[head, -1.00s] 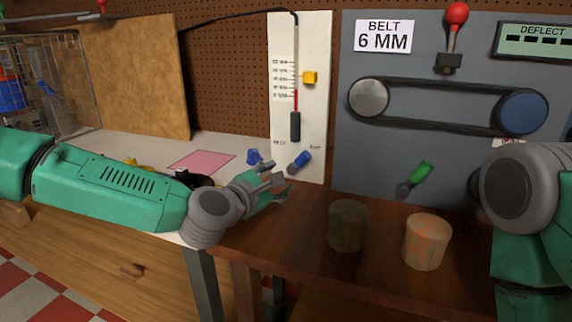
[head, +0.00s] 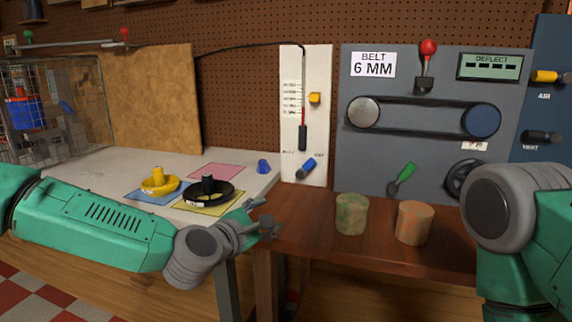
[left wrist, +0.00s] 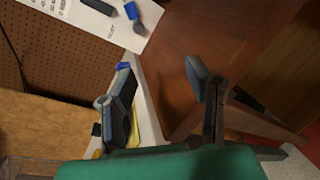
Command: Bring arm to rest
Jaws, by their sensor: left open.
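My left arm (head: 95,232) reaches in from the left across the front of the white bench. Its gripper (head: 262,216) is open and empty, near the corner where the white bench meets the wooden table. In the left wrist view, the two fingers (left wrist: 158,78) are spread apart with nothing between them. My right arm (head: 515,235) shows at the right edge. Its gripper is outside the views.
A black rotor (head: 222,194) on a yellow mat and a yellow rotor (head: 160,187) on a blue mat lie close behind my left forearm. Green (head: 351,214) and orange (head: 414,223) cylinders stand on the wooden table. A blue piece (head: 263,166) sits near the gauge panel.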

